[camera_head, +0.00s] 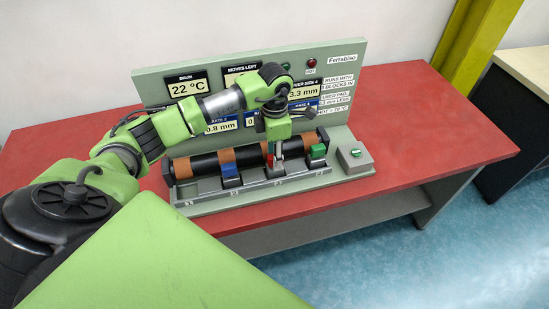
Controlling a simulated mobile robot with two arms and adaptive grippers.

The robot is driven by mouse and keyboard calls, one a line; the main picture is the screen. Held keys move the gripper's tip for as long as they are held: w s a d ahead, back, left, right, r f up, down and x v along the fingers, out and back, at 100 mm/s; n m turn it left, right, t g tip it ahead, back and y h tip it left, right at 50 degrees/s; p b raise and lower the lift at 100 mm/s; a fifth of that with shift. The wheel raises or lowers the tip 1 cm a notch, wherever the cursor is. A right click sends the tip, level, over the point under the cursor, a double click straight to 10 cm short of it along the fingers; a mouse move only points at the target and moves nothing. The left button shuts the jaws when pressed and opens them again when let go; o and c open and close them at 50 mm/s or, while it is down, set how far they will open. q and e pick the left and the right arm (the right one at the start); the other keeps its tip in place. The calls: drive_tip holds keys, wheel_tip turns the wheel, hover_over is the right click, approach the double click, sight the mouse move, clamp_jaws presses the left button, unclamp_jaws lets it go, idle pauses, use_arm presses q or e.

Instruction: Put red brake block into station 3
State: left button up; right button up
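The red brake block (270,161) is in the third slot from the left of the grey station rail, against the dark drum with orange bands. Only a small red part shows. My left gripper (276,155) points straight down over this slot, with its fingertips at the block. The fingers look close together, but I cannot tell whether they grip it. A blue block (231,173) sits in the second slot and a green block (317,152) in the fourth. The first slot looks empty. My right gripper is not in view.
The green-grey panel (150,90) with readouts stands behind the drum, partly hidden by my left arm. A grey box with a green button (356,153) stands right of the rail. The red tabletop (430,120) is clear on the right.

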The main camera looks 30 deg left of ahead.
use_arm(q)
wheel_tip(320, 180, up, 10)
drive_tip(key=b, duration=0.2)
drive_tip(key=shift+f+b, duration=0.2)
drive_tip(key=shift+b, duration=0.15)
drive_tip(key=shift+r, duration=0.5)
